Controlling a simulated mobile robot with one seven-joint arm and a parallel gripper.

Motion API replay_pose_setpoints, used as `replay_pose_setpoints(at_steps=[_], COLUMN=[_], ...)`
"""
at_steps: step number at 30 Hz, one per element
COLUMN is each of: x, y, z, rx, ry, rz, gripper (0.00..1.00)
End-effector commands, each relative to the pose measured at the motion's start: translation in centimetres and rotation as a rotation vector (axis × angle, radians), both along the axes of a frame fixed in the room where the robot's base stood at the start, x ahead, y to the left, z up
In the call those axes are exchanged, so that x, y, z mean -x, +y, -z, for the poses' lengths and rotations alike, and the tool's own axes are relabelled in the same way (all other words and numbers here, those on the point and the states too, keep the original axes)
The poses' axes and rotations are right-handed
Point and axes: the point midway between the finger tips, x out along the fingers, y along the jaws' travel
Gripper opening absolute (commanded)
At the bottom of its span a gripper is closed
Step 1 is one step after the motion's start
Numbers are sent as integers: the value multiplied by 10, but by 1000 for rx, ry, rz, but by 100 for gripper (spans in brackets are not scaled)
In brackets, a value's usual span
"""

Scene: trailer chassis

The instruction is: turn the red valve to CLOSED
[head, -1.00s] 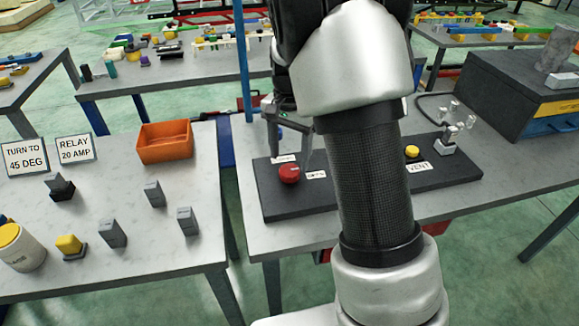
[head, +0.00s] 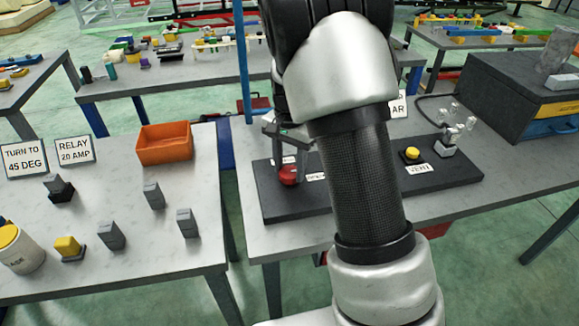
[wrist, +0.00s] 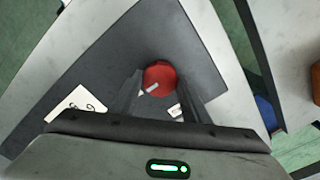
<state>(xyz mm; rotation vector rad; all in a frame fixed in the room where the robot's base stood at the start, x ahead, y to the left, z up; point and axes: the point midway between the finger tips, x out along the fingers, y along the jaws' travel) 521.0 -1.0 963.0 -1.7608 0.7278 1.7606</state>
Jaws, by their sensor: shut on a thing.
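The red valve (head: 288,176) is a round knob on the dark panel (head: 330,202) on the right-hand table. My gripper (head: 289,172) reaches down over it with a finger on each side. In the wrist view the red valve (wrist: 160,75) sits between the two fingertips of my gripper (wrist: 160,88), which is shut on it. A short white mark on the knob points toward the lower left there. A white label (wrist: 70,105) lies left of the fingers. Another label (wrist: 176,111) by the right finger is partly hidden. I cannot read either in the wrist view.
A yellow button (head: 411,154) with a VENT label (head: 419,169) is on the panel's right side. A clear-handled fitting (head: 450,138) stands beside it. An orange bin (head: 164,153) and several grey blocks occupy the left table. My arm hides the panel's middle.

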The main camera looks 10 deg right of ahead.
Motion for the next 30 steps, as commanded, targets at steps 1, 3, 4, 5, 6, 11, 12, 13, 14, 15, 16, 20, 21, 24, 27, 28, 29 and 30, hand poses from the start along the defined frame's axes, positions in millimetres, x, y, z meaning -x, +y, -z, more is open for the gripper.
replay_pose_setpoints(at_steps=[1, 3, 4, 5, 6, 11, 12, 13, 14, 15, 16, 20, 21, 24, 27, 28, 29, 30], x=[0, 0, 0, 0, 0, 0, 0, 0, 0, 0, 0, 0, 0, 0, 0, 0, 0, 0], y=[0, 0, 0, 0, 0, -1, 0, 0, -1, -1, 0, -1, -1, -1, -1, -1, 0, -1], z=[0, 0, 0, 0, 0, 0, 0, 0, 0, 0, 0, 0, 0, 0, 0, 0, 0, -1], rx=[0, 0, 0, 0, 0, 0, -1, -1, -1, 0, -1, -1, -1, -1, -1, -1, -1, 0], ry=[0, 0, 0, 0, 0, 0, 1, 1, 1, 0, 1, 1, 1, 1, 1, 1, 1, 0], rz=[-4, -13, -19, -27, -41, -124, -152, -174, -198, -232, -259, -382, -420, -515, -610, -638, -668, -706], gripper=[20, 20, 20, 20, 20, 20, 20, 20, 20, 20, 20, 20, 20, 20, 20, 20, 20, 20])
